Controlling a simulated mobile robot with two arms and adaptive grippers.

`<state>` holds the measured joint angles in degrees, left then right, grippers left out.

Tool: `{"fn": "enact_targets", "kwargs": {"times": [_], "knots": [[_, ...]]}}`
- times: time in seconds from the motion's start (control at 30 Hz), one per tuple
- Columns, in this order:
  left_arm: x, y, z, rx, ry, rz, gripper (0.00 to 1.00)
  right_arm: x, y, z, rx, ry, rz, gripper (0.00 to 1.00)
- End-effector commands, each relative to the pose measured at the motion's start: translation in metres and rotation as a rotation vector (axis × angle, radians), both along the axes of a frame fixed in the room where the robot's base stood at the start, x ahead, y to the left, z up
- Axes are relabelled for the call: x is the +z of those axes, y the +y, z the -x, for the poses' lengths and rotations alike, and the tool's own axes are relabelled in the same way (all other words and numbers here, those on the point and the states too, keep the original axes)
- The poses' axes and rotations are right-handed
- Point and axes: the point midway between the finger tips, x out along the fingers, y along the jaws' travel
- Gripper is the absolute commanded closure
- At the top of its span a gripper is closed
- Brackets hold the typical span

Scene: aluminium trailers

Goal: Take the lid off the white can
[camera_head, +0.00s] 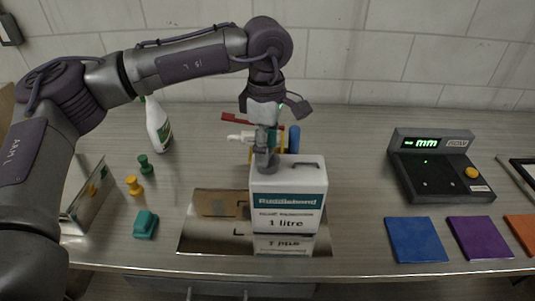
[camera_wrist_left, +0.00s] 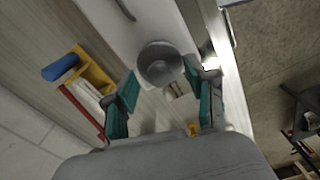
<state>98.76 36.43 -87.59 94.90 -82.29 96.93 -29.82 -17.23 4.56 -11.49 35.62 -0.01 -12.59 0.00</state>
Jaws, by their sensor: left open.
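The white can (camera_head: 287,215) is a box-shaped container labelled "1 litre", upright on the bench near its front edge. Its lid (camera_head: 264,168) is a round grey cap at the top left of the can, and it is on the can. My left gripper (camera_head: 267,150) points down right over the lid. In the left wrist view the lid (camera_wrist_left: 160,63) shows between the teal fingertips of my open gripper (camera_wrist_left: 161,80). I cannot tell whether the fingers touch it. The can's top (camera_wrist_left: 118,22) and handle also show there. My right gripper is not in view.
A reflective plate (camera_head: 200,235) lies under and around the can. A spray bottle (camera_head: 157,125), small green and yellow pieces and a teal block (camera_head: 146,224) are left. Yellow, blue and red items (camera_head: 293,138) stand behind. A gauge (camera_head: 440,165) and coloured tiles (camera_head: 415,240) are right.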

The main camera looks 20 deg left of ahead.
Motion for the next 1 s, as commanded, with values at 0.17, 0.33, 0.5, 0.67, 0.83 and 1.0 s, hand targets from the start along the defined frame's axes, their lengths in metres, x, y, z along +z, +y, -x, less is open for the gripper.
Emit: {"fn": "enact_targets", "kwargs": {"times": [0.17, 0.33, 0.5, 0.67, 0.83, 1.0], "knots": [[0.0, 0.0, 0.0, 0.0, 0.0, 0.0, 0.58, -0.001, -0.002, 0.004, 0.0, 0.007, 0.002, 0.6], [0.001, 0.0, 0.0, 0.0, 0.0, 0.0, 0.86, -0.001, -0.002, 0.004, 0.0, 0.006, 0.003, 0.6], [0.001, 0.0, 0.0, 0.0, 0.0, 0.0, 0.99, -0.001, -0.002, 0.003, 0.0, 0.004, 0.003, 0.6], [0.001, 0.0, 0.0, 0.0, -0.001, 0.0, 0.99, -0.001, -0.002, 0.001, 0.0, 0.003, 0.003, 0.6], [0.008, 0.0, -0.001, 0.001, -0.002, 0.001, 0.99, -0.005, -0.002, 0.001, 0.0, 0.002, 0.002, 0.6], [0.029, -0.001, -0.001, 0.0, -0.005, 0.002, 0.99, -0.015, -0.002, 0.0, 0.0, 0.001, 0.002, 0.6]]}}
